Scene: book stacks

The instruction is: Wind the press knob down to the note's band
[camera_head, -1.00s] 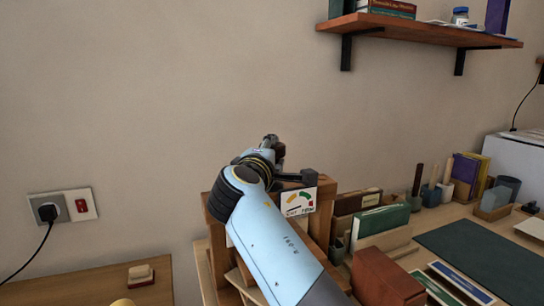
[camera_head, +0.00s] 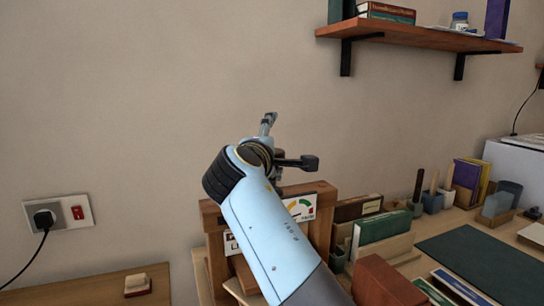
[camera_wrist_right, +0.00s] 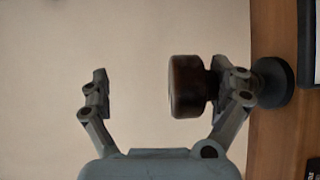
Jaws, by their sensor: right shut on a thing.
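The wooden press (camera_head: 324,198) stands below and behind my right arm, which hides much of it. A white dial card (camera_head: 300,207) with yellow, green and red arc bands is on its front; my arm partly covers it. A white card with dark letters (camera_head: 231,243) shows left of my arm, mostly hidden. In the wrist view the knob lies against the right-hand finger, and a gap shows toward the left-hand finger. My left gripper is not in view.
Books (camera_head: 380,226) and a reddish-brown block (camera_head: 386,281) stand right of the press. A dark green mat (camera_head: 476,262) lies farther right. A wall shelf (camera_head: 420,32) hangs at upper right. The wall above the gripper is clear.

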